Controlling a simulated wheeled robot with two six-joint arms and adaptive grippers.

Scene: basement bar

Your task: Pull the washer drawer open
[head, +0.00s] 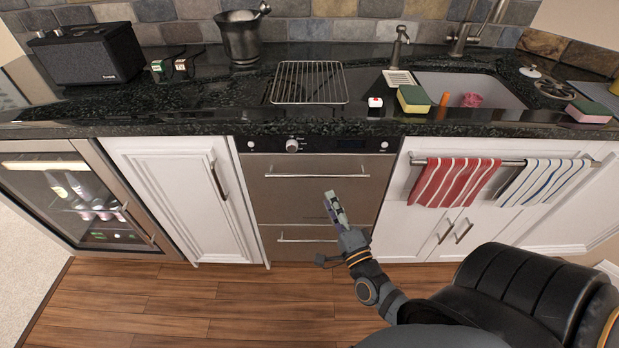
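The washer (268,190) is a stainless steel unit under the counter, with two stacked drawer fronts and a dark control strip with a knob on top. The upper drawer has a horizontal bar handle (315,175) and the lower drawer has a similar bar handle (300,240). Both drawers look closed. My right gripper (333,204) is in front of the washer, over the upper drawer's lower right part in the picture, below the upper handle. It appears apart from both handles and holds nothing I can see. Its finger opening is too small to judge. My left gripper is out of view.
A white cabinet (180,195) and a glass-door drinks fridge (85,200) are left of the washer. Right of it, a red striped towel (452,184) and a blue striped towel (541,182) hang on a bar. The wooden floor (180,305) is clear at left.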

